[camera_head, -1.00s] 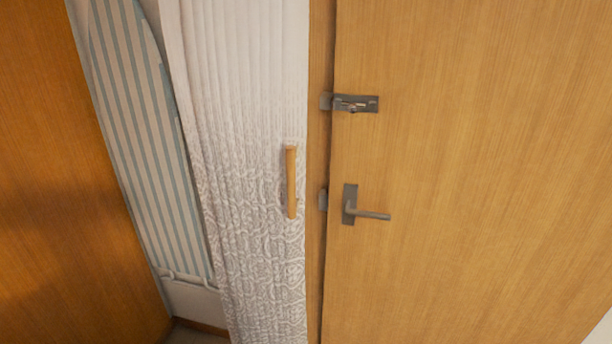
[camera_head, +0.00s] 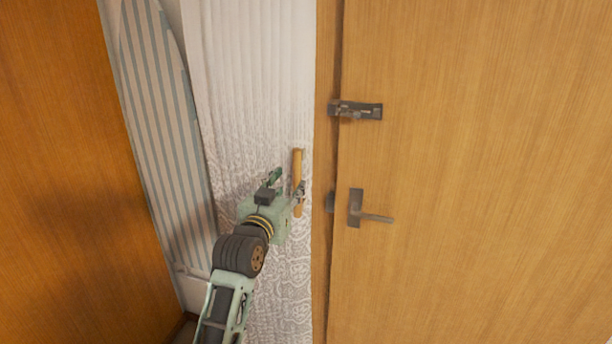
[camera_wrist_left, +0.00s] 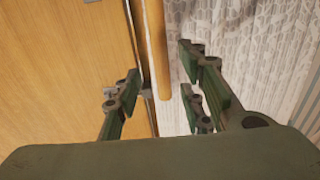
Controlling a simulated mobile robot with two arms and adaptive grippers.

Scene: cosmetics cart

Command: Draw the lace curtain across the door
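The white lace curtain (camera_head: 250,80) hangs bunched in vertical folds beside the wooden door (camera_head: 480,140). A wooden bar handle (camera_head: 297,160) is upright near the curtain's right edge; its lower part is partly hidden by my gripper. My left gripper (camera_head: 286,187) is at the handle in the head view. In the left wrist view, its green fingers (camera_wrist_left: 162,88) are spread wide, with the handle (camera_wrist_left: 157,45) showing between them and no visible grip on it. The curtain (camera_wrist_left: 245,35) is at the right there. My right gripper is not in view.
The door carries a metal latch (camera_head: 357,110) and a lever handle (camera_head: 372,217). A striped ironing board (camera_head: 165,110) stands behind and left of the curtain. An orange-brown wooden panel (camera_head: 60,150) bounds the left side.

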